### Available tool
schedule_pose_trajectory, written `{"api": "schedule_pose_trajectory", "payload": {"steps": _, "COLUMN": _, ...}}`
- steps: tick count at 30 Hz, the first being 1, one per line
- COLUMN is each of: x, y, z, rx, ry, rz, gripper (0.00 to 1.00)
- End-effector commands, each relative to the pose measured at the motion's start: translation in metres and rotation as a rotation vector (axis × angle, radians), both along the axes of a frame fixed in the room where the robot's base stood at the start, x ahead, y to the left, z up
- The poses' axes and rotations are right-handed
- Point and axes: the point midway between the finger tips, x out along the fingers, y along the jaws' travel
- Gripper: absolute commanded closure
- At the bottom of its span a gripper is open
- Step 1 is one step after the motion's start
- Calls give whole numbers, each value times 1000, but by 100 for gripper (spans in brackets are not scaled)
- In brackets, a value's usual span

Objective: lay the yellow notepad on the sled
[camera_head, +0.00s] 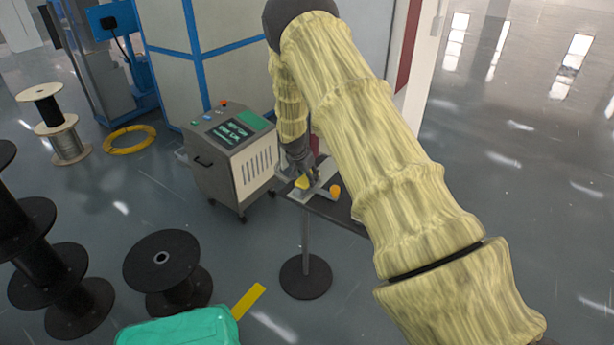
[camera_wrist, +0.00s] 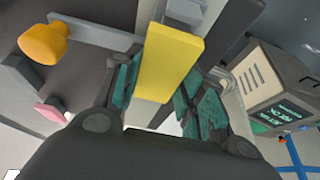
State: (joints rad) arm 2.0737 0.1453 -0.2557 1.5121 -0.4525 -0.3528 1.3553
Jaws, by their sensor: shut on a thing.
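The yellow notepad (camera_wrist: 168,65) is a bright yellow block between the two teal-padded fingers of my gripper (camera_wrist: 160,85) in the wrist view. My gripper is shut on it. In the head view my gripper (camera_head: 304,172) is small, over the far end of a dark stand top, with the yellow notepad (camera_head: 302,182) just under it. A light grey piece with an upright bar (camera_wrist: 95,33) lies beside the notepad and looks like the sled; it also shows in the head view (camera_head: 322,188). Whether the notepad touches it I cannot tell.
An orange knob (camera_wrist: 42,43) sits at the grey bar's end. A pink piece (camera_wrist: 52,111) and a dark block (camera_wrist: 15,75) lie nearby. A wheeled console (camera_head: 232,155) stands left of the stand (camera_head: 306,240). Black spools (camera_head: 165,265) and a teal object (camera_head: 180,328) are lower left.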

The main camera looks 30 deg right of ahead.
Motion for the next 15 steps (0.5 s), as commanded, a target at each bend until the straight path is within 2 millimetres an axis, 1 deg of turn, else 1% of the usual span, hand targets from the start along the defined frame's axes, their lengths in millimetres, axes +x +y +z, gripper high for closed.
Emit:
{"api": "schedule_pose_trajectory", "payload": {"steps": 1, "x": 0, "y": 0, "z": -1, "rx": 0, "ry": 0, "rz": 0, "gripper": 54}}
{"api": "schedule_pose_trajectory", "payload": {"steps": 3, "x": 0, "y": 0, "z": -1, "rx": 0, "ry": 0, "rz": 0, "gripper": 41}}
{"api": "schedule_pose_trajectory", "payload": {"steps": 4, "x": 0, "y": 0, "z": -1, "rx": 0, "ry": 0, "rz": 0, "gripper": 38}}
{"api": "schedule_pose_trajectory", "payload": {"steps": 15, "x": 0, "y": 0, "z": 2, "rx": 0, "ry": 0, "rz": 0, "gripper": 38}}
